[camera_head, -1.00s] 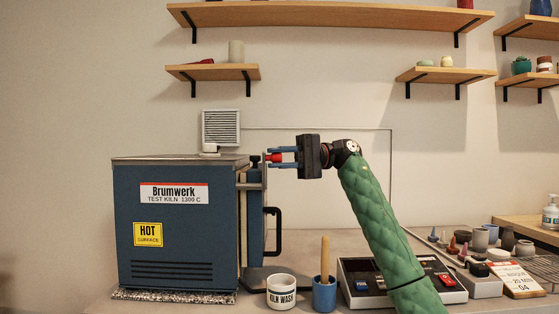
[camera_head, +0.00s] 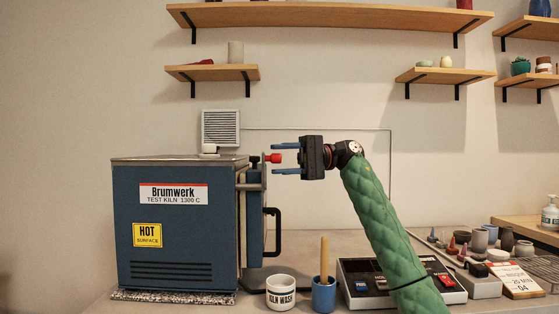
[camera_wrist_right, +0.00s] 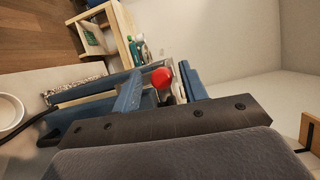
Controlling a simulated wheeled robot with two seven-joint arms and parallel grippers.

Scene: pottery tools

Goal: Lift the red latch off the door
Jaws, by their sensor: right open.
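The blue kiln (camera_head: 200,235) stands at the left with its door (camera_head: 256,222) on its right side. The red latch (camera_head: 274,158) is a small red knob near the door's top, pointing right. My right gripper (camera_head: 276,158) is open, with one blue finger above the latch and one below, gaps showing on both sides. In the right wrist view, the red latch (camera_wrist_right: 161,77) shows as a round knob between the two blue fingers. How deep it sits between them is hard to tell. My left gripper is not in view.
A black handle (camera_head: 273,232) sticks out from the door below the latch. A white kiln wash cup (camera_head: 280,292), a blue cup (camera_head: 324,295) with a wooden stick and a control box (camera_head: 360,270) stand on the bench. Wall shelves (camera_head: 330,15) hang above.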

